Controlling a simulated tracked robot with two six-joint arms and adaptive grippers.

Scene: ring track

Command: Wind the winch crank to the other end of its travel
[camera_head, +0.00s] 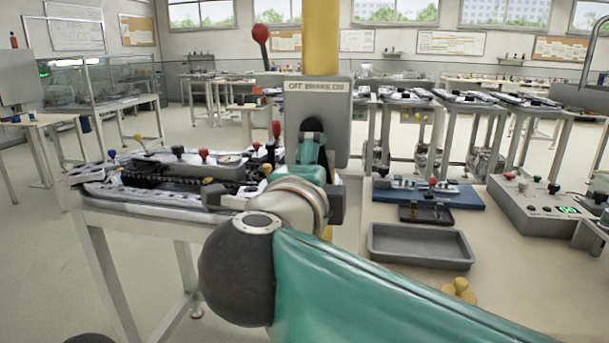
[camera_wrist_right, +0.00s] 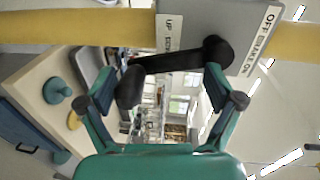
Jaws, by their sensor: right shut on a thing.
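The winch is a grey box (camera_head: 318,103) on a yellow post (camera_head: 321,38), with brake lettering on its face. Its black crank (camera_wrist_right: 170,62) runs in the right wrist view from a hub at the upper right to a handle at the left. My right gripper (camera_wrist_right: 160,88), with teal fingers and dark pads, is shut on the crank. In the head view the right gripper (camera_head: 313,140) is at the front of the box, and my wrist and arm hide much of the crank. My left gripper is not in view.
A red-knobbed lever (camera_head: 261,36) stands at the box's left. A table with a track assembly (camera_head: 165,177) is left of my arm. A grey tray (camera_head: 420,246), a blue board (camera_head: 465,197) and a control box (camera_head: 535,213) are at the right.

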